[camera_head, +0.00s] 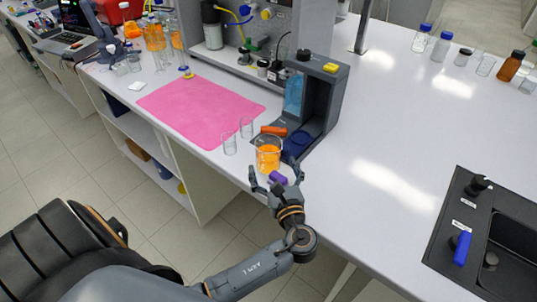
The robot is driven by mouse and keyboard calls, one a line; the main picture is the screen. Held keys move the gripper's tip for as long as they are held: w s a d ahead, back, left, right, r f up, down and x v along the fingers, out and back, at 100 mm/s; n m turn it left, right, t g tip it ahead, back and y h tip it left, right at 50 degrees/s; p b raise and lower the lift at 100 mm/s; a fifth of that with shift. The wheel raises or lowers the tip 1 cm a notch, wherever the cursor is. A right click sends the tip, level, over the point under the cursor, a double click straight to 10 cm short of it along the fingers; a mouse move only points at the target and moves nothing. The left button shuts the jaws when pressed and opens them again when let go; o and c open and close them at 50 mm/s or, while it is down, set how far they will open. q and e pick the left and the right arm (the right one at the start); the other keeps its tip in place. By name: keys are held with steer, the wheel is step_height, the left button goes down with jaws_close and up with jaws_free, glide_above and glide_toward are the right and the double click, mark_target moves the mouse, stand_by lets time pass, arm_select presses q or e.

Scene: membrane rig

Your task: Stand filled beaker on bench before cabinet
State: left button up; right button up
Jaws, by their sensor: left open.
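A glass beaker (268,158) with orange liquid stands upright near the bench's front edge, in front of the dark grey open-fronted unit (335,92). My left gripper (275,177) is open at the near side of the beaker, with one finger to each side. I cannot tell whether the fingers touch the glass. A small purple piece (278,178) shows between the fingers. The white bench (375,200) carries all of this. My right gripper is not in view.
Two empty glasses (229,143) stand just left of the beaker, beside a pink mat (200,108). An orange piece (273,130) lies behind it. A black sink (500,235) is at the right. Several bottles (441,46) stand at the back. The bench's middle right is clear.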

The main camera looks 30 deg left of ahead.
mark_target(272, 161)
arm_select(q)
steer(key=shift+w+a+r, duration=0.1)
steer(key=shift+w+a, duration=0.15)
steer(key=p+x, duration=0.1)
steer(key=x, duration=0.2)
steer(key=shift+w+a, duration=0.1)
steer(key=shift+w, duration=0.25)
steer(key=shift+w+a+p, duration=0.3)
steer(key=shift+w+a, duration=0.05)
steer(key=shift+a, duration=0.05)
steer(key=c, duration=1.6)
steer(key=shift+c, duration=0.2)
steer(key=shift+r, duration=0.55)
steer(key=s+d+r+b, duration=0.1)
steer(key=s+d+r, duration=0.7)
steer(key=s+r, duration=0.3)
steer(key=shift+s+r+b, duration=0.3)
steer(key=shift+s+b, duration=0.1)
